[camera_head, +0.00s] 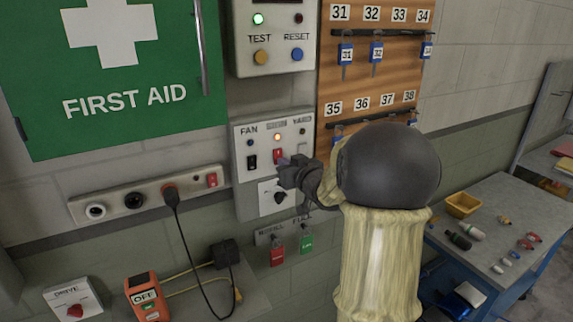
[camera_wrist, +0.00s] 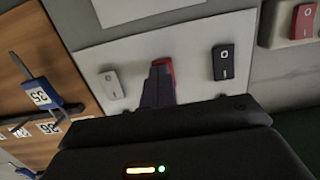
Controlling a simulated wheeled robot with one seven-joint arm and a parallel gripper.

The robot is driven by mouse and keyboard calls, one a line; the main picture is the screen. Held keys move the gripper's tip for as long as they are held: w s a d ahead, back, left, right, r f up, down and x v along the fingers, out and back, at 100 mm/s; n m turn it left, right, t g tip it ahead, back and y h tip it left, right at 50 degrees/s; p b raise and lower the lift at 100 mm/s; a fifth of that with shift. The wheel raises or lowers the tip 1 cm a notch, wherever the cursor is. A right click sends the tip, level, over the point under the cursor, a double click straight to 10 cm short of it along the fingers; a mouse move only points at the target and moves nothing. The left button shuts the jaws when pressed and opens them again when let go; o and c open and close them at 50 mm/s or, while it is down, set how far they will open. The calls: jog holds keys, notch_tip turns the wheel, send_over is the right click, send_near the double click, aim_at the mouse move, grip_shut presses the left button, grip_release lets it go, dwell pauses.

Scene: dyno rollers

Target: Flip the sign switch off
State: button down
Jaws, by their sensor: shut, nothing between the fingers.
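The switch panel (camera_head: 241,132) on the wall has three rocker switches under the labels FAN, a blurred middle label, and YARD. The middle switch (camera_head: 277,156) is red, and the small lamp (camera_head: 277,137) above it glows orange. My gripper (camera_head: 287,172) is shut and empty, with its tips at the lower part of the red switch. In the wrist view the closed fingers (camera_wrist: 160,88) cover most of the red switch (camera_wrist: 170,68); whether they touch it I cannot tell. The black FAN switch (camera_wrist: 224,62) and white YARD switch (camera_wrist: 111,84) stand clear on either side.
A rotary knob (camera_head: 280,197) is just below the panel. A key board (camera_head: 375,75) with hanging keys is at the right, and a TEST/RESET box (camera_head: 275,40) is above. A socket strip (camera_head: 150,193) with its own red switch (camera_head: 212,179) is at the left.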

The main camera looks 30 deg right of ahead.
jog(key=shift+w+f+b, duration=0.1)
jog(key=shift+f+b, duration=0.1)
jog(key=shift+b, duration=0.2)
jog(key=t+b, duration=0.1)
jog(key=b, duration=0.2)
jog(key=shift+w+f, duration=0.1)
jog(key=shift+f, duration=0.1)
jog(key=t+b, duration=0.1)
jog(key=b, duration=0.1)
jog(key=shift+b, duration=0.35)
jog(key=shift+r+p, duration=0.4)
jog(key=s+f+b, duration=0.2)
jog(key=s+b, duration=0.1)
jog(key=s, duration=1.1)
jog(key=shift+d+f+b, duration=0.3)
jog(key=shift+b, duration=0.05)
